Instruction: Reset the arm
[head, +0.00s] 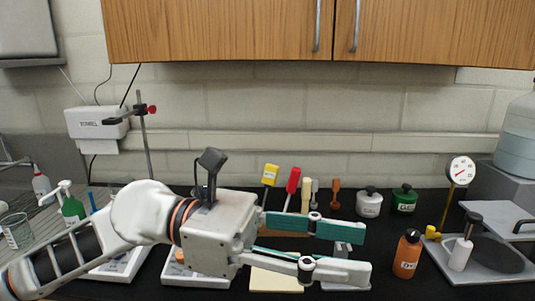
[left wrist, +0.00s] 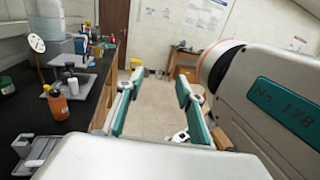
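My left arm (head: 150,212) comes in from the left and reaches across the front of the black bench. My left gripper (head: 367,252) points to the right, its two teal-faced fingers spread apart with nothing between them. In the left wrist view the gripper (left wrist: 155,100) also shows open and empty, with floor beyond the fingers. In the head view it hides parts of the bench and the things behind it. My right gripper shows in neither view.
On the black bench (head: 420,225) stand an orange bottle (head: 407,256), a green jar (head: 404,200), a white jar (head: 369,204) and a dial gauge stand (head: 460,171). Several upright tools, including a red-handled one (head: 293,180), stand behind my gripper. Wooden cabinets (head: 420,32) hang above.

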